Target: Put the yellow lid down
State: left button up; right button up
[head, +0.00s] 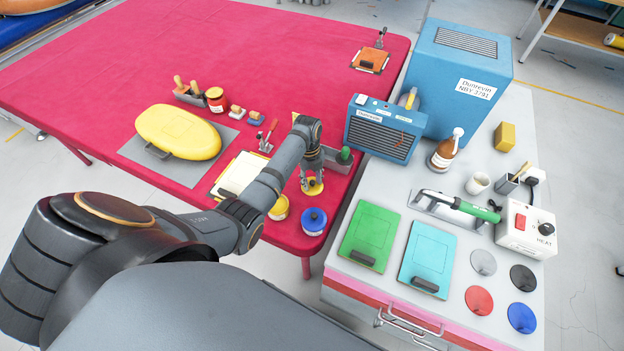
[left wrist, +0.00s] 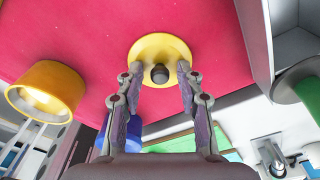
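The yellow lid (head: 313,188) is a round disc with a dark knob and appears to lie flat on the red table (head: 90,60), near its front right corner. It shows face-on in the left wrist view (left wrist: 160,47). My left gripper (head: 311,178) is right over it. Its fingers are spread, one on each side of the knob, with a visible gap on both sides. The yellow pot (head: 279,209) stands just left of the lid with its open mouth showing in the left wrist view (left wrist: 45,92). My right gripper is not in view.
A blue-lidded pot (head: 314,222) stands close in front of the lid. A grey holder (head: 338,161) with a green-topped item is just behind it to the right. A cream pad (head: 240,174) lies to the left. A grey bench (head: 380,190) with coloured boards stands right.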

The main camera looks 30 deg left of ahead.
pick_arm(q)
jog(key=shift+r, duration=0.2)
notch_tip(320, 180, up, 12)
jog(key=a+b, duration=0.1)
jog(key=b, duration=0.1)
jog(key=shift+w+a, duration=0.15)
jog(key=shift+w, duration=0.25)
jog(key=shift+f, duration=0.15)
